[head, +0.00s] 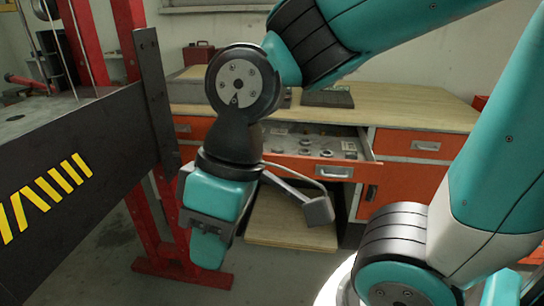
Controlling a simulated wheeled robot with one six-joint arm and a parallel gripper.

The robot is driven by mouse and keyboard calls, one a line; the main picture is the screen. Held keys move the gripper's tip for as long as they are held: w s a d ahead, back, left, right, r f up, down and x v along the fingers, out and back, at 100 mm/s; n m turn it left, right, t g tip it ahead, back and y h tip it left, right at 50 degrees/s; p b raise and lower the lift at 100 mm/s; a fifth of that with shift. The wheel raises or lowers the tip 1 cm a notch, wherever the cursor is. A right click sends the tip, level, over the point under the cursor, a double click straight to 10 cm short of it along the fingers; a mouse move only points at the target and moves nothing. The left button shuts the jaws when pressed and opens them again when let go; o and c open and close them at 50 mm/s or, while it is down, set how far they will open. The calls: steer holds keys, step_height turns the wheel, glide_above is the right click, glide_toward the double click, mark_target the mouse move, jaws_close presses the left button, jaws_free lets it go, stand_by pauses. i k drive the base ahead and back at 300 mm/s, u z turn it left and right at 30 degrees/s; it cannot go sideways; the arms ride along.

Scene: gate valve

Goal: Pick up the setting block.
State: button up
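My gripper (208,252) hangs down left of the middle in the head view, in front of the red frame and beside the dark striped panel. It is seen from behind or the side, so I cannot tell whether its fingers are open or shut. I see nothing held in it, though its fingertips are partly hidden by its own teal body. I cannot pick out the setting block with certainty in this view. It may be hidden or too small to tell.
A dark panel with yellow stripes (60,190) and a red upright frame (90,45) stand at the left. Behind, a wood-topped workbench (420,107) has orange drawers. One drawer (330,168) is open with several small parts inside. A red toolbox (198,53) stands on the bench.

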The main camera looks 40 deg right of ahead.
mark_target(348, 155)
steer(key=z, duration=2.5)
steer(key=i, duration=1.25)
steer(key=u, duration=2.35)
